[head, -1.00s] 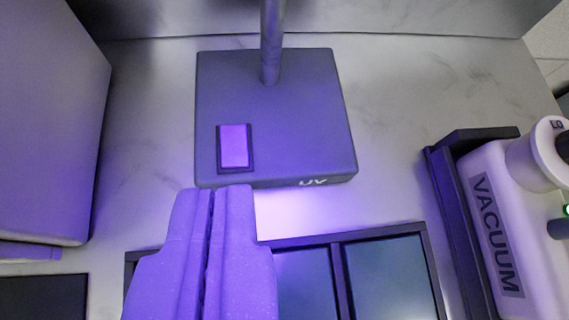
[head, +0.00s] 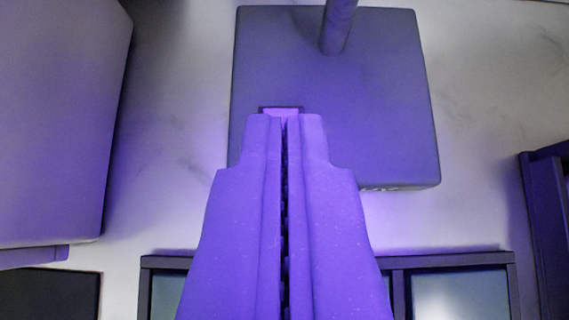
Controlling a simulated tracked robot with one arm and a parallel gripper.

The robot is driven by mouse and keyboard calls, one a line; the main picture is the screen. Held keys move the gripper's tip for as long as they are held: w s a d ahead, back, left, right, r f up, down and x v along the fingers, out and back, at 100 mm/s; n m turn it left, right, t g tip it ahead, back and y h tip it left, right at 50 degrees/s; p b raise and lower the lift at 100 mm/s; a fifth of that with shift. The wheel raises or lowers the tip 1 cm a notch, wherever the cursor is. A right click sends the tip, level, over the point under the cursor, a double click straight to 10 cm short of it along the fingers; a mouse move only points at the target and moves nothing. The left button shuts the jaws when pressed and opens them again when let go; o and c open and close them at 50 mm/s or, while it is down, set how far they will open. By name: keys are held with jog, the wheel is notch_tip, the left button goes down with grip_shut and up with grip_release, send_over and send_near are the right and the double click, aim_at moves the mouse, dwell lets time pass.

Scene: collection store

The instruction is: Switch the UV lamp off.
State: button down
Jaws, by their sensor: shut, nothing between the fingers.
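The UV lamp's square dark base (head: 375,110) stands on the pale worktop, with its round post (head: 338,25) rising from the far part. The lamp's rocker switch (head: 281,110) sits on the base's left side; only its far edge and a sliver of its lit face show. My gripper (head: 285,118) is shut and empty, its fingertips over the switch and hiding most of it. I cannot tell whether the tips touch the switch. Violet light still falls on the worktop and on my fingers. The UV label is mostly hidden at the base's front edge.
A large grey box (head: 55,120) stands at the left. A dark-framed tray (head: 450,259) lies in front of the lamp, partly under my gripper. A dark holder (head: 545,220) is at the right edge. Bare worktop (head: 490,80) lies right of the lamp.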

jog(key=x, duration=0.4)
jog(key=shift+w+f+b, duration=0.2)
jog(key=shift+f+b, duration=0.2)
jog(key=shift+f, duration=1.55)
jog(key=shift+d, duration=0.4)
jog(key=shift+w+a, duration=0.1)
jog(key=shift+a, duration=0.25)
jog(key=shift+w, duration=0.15)
